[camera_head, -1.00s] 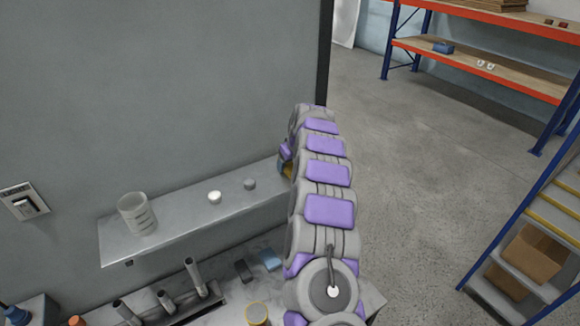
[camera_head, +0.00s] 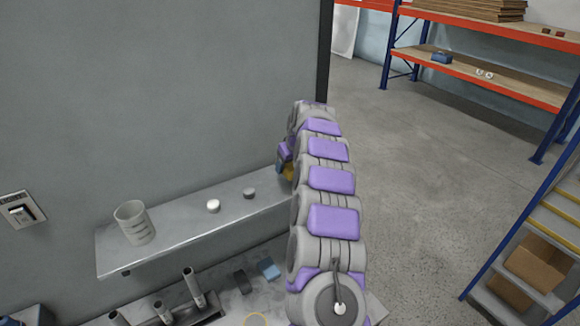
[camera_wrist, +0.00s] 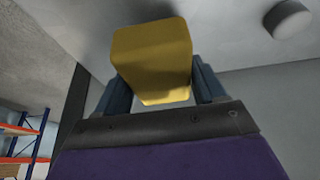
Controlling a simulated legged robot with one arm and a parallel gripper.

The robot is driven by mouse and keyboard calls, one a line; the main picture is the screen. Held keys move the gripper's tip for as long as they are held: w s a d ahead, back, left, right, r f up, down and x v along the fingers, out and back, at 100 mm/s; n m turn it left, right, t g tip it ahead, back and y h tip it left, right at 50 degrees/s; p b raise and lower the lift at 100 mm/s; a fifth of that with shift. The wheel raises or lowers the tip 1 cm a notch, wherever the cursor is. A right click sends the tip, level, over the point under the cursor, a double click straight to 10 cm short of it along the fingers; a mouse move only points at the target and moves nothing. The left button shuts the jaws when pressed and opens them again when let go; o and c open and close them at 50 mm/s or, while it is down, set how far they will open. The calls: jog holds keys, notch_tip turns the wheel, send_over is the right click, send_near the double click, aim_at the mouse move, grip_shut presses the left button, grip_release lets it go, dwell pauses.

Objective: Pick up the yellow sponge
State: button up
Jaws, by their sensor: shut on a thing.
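The yellow sponge (camera_wrist: 150,55) is a block between the two blue-grey fingers of my gripper (camera_wrist: 160,88) in the wrist view. The fingers are shut on its sides. In the head view, a small yellow patch of the sponge (camera_head: 287,172) shows beside my arm, near the right end of the grey wall shelf. My arm hides most of the sponge and the gripper there. I cannot tell from these views whether the sponge touches the shelf.
The wall shelf (camera_head: 175,233) holds a clear beaker (camera_head: 134,223), a white knob-like piece (camera_head: 213,206) and a grey one (camera_head: 249,193). Below is a counter with a blue block (camera_head: 268,268) and a tube rack. Open floor lies right, with shelving (camera_head: 480,75) and steps.

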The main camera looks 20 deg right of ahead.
jog(key=s+a+r+b, duration=0.1)
jog(key=s+a+b, duration=0.2)
jog(key=s+a, duration=0.7)
jog(key=shift+s+a+r, duration=0.15)
jog(key=shift+s+r, duration=0.1)
jog(key=shift+s, duration=0.4)
jog(key=o, duration=0.5)
jog(key=c, duration=0.4)
